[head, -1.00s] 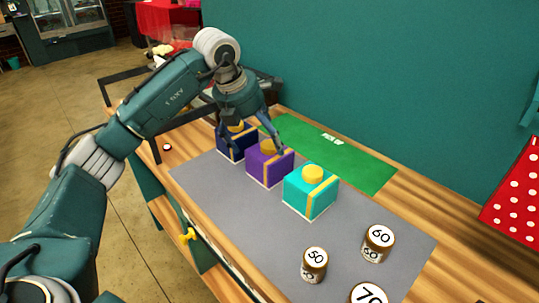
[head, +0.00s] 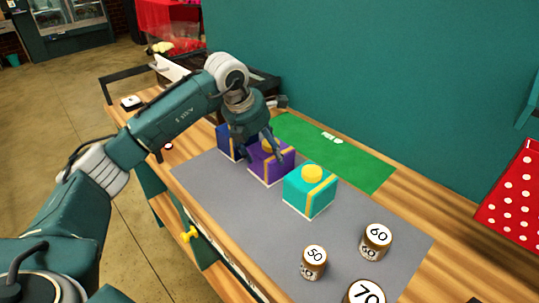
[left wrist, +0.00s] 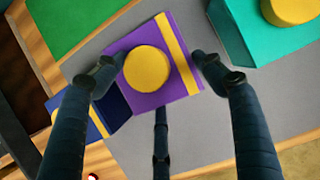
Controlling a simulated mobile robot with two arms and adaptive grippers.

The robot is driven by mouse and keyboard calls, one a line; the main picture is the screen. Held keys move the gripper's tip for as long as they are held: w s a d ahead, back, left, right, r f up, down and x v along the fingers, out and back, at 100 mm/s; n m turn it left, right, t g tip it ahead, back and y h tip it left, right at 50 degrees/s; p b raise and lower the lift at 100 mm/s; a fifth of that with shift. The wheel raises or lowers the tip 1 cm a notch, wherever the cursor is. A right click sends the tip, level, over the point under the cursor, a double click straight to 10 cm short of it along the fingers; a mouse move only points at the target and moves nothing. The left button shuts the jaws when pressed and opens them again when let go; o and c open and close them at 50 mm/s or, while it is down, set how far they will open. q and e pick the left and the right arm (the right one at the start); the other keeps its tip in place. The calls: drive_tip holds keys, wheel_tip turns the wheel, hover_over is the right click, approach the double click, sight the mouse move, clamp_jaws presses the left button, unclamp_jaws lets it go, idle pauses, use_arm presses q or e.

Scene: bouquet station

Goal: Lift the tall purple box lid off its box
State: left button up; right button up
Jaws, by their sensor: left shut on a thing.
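The tall purple box (head: 265,175) stands on the grey mat between a blue box and a teal box. Its purple lid (left wrist: 184,88) has a yellow round knob (left wrist: 146,68) and a yellow stripe. My left gripper (head: 260,159) is above it, pointing down. In the left wrist view its fingers (left wrist: 152,68) sit around the lid, on either side, with a third at the lower edge, and they are shut on the lid. I see no clear gap between lid and box. The fingers hide part of the box in the head view. My right gripper is not in view.
The teal box (head: 309,192) is close on the right, and the blue box (head: 224,138) close on the left. Jars marked 50 (head: 314,262), 60 (head: 376,242) and 70 (head: 366,293) stand nearer. A green mat (head: 350,157) lies behind. Much of the grey mat (head: 235,212) is free.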

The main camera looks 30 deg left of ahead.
use_arm(q)
drive_tip(key=shift+f, duration=0.1)
drive_tip(key=shift+w+r, duration=0.1)
drive_tip(key=shift+r, duration=0.5)
wheel_tip(320, 180, up, 19)
drive_tip(key=b, duration=0.1)
drive_tip(key=shift+f, duration=0.1)
idle(0.5)
